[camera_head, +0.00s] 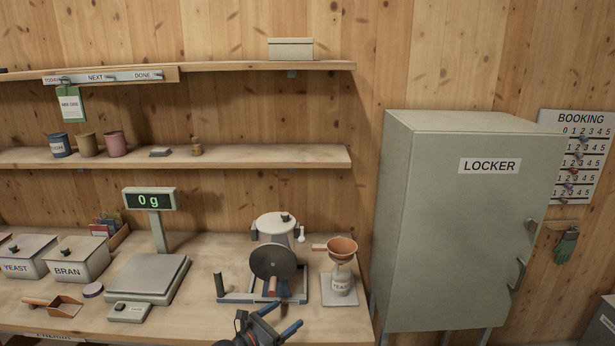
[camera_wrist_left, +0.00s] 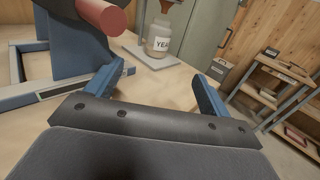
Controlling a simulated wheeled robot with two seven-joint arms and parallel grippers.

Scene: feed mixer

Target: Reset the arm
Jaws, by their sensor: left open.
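My left gripper (camera_head: 281,318) is at the bottom middle of the head view, at the front edge of the worktop. Its two blue fingers are apart, and nothing shows between them. The fingers also show in the left wrist view (camera_wrist_left: 160,76), with bare wooden worktop beyond them. The gripper is just in front of the mixer (camera_head: 276,226), a pale drum with a dark disc on a blue frame. The mixer's red handle (camera_wrist_left: 103,14) shows at the top left of the wrist view, apart from the fingers. My right gripper is not in view.
A jar labelled YEAST (camera_head: 340,284) with an orange funnel (camera_head: 342,248) stands right of the mixer. A scale (camera_head: 148,274) reading 0 g, a scoop (camera_head: 64,307) and lidded bins (camera_head: 82,259) are on the left. A green locker (camera_head: 450,230) stands at right.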

